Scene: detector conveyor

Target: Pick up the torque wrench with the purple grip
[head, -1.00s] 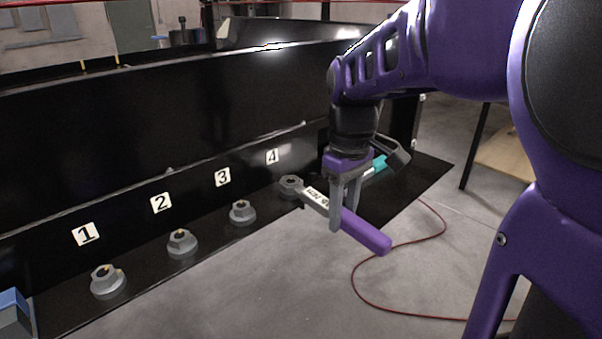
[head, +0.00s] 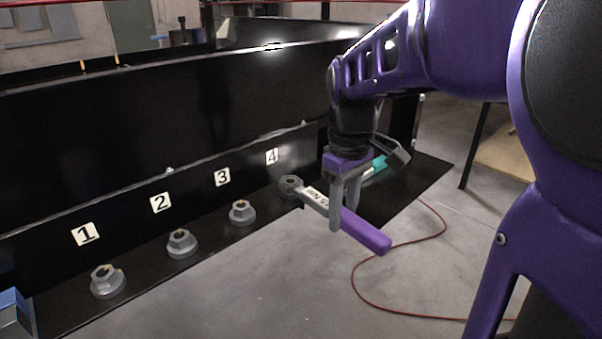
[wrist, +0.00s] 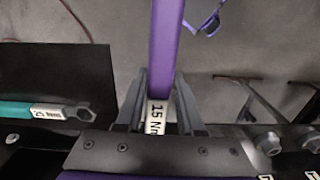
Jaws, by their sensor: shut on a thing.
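The torque wrench with the purple grip (head: 366,231) has a grey head near the nut by label 4 and a white label on its shaft. In the wrist view its purple grip (wrist: 163,45) points away, and the label reads 15 Nm. My gripper (head: 345,212) is shut on the wrench between the label and the grip; in the wrist view its fingers (wrist: 158,105) stand on both sides of the shaft. Whether the wrench head touches the nut (head: 291,184) I cannot tell.
A teal-gripped wrench (head: 379,165) lies on the black ledge behind my gripper; it also shows in the wrist view (wrist: 40,111), labelled 25 Nm. Grey nuts (head: 182,243) line the ledge by labels 1 to 3. A blue box (head: 14,312) stands at left. A red cable (head: 385,310) lies on the floor.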

